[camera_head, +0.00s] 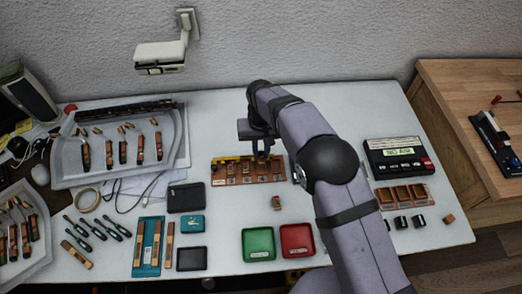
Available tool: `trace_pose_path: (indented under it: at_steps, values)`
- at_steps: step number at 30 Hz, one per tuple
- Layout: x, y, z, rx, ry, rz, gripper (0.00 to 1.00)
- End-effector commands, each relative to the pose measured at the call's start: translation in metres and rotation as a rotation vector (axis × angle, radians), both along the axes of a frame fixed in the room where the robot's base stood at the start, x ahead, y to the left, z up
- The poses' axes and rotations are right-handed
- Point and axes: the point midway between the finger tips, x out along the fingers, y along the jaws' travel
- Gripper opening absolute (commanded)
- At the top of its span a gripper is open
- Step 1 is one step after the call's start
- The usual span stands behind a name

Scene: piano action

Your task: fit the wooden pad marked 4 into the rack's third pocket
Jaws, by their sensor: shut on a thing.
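The wooden rack (220,178) lies across the middle of the white table, with a row of pockets and a yellow part near its left end. My gripper (261,156) points down over the rack, right of its middle. It is shut on a small wooden pad, which is mostly hidden between the jaws and too small for any mark to be read. I cannot tell whether the pad is above a pocket or inside it. A loose wooden block (277,203) sits on the table in front of the rack; its marking is not legible.
A green tray (258,257) and a red tray (297,254) lie in front. A black device with a display (398,157) and a sectioned wooden tray (429,194) stand right of my arm. Dark boxes (186,197) lie left of the rack. Bare table surrounds the loose block.

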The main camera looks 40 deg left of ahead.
Motion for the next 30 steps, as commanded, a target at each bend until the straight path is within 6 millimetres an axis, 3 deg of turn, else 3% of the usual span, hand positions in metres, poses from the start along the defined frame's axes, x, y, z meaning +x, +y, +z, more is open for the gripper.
trace_pose_path:
  at_steps: [18, 30]
  values:
    - [0.000, 0.000, -0.044, 0.001, -0.001, 0.001, 0.00]
    - [0.000, 0.000, -0.048, 0.001, -0.001, 0.001, 0.00]
